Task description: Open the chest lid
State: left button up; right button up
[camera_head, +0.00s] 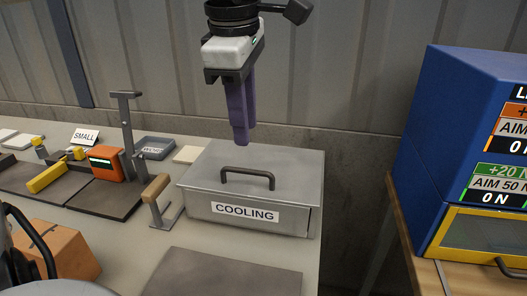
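The chest is a grey metal box (205,208) labelled COOLING, standing on the bench in the middle of the camera_head view. Its flat lid (290,165) is closed. A dark bar handle (247,172) arches over the top of the lid. My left gripper (242,141) hangs pointing down above the back part of the chest, with purple fingers. It looks apart from the lid and handle, and holds nothing that I can see. The fingers overlap in this view, so their gap is hidden. My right gripper is not seen.
A wooden-handled lever (156,188) stands just left of the chest. A dark flat plate (223,275) lies in front. An orange device (105,162) and a tall grey post (128,130) are farther left. A blue cabinet (445,130) stands right, across a gap.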

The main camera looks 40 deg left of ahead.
aim_at(249, 173)
pick_arm(q)
jog(key=x, duration=0.9)
jog(key=shift+s+f, duration=0.15)
jog(key=shift+s, duration=0.05)
jog(key=shift+c, duration=0.4)
grip_shut()
